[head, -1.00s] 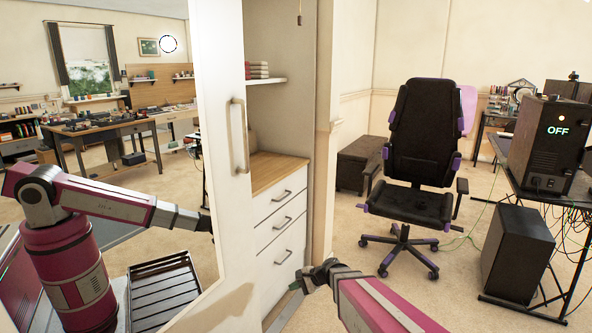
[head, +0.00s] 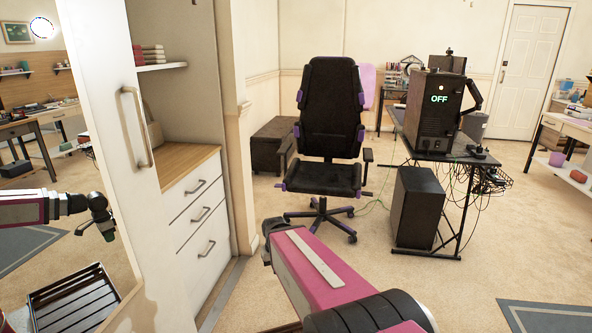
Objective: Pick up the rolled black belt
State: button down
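I see no rolled black belt in the head view. My arm reaches in from the bottom, pink with a pale stripe, and its dark end (head: 268,232) is beside the foot of the drawer unit. The fingers of my gripper are mostly hidden behind the arm. The mirror at the left shows a reflection of my arm and its dark end, too small to tell whether the fingers are open or shut.
A white mirrored door (head: 108,110) stands open before a wardrobe with drawers (head: 200,215). A black-and-purple office chair (head: 325,130) is ahead. A desk (head: 462,152) with a black computer case (head: 436,112) is at right; a black box (head: 416,208) stands below.

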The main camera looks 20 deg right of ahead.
aim_at(335, 176)
jog(key=i+l+z, duration=0.25)
jog(key=i, duration=0.95)
jog(key=i+j+z, duration=0.25)
jog(key=i, duration=0.95)
jog(key=l, duration=0.1)
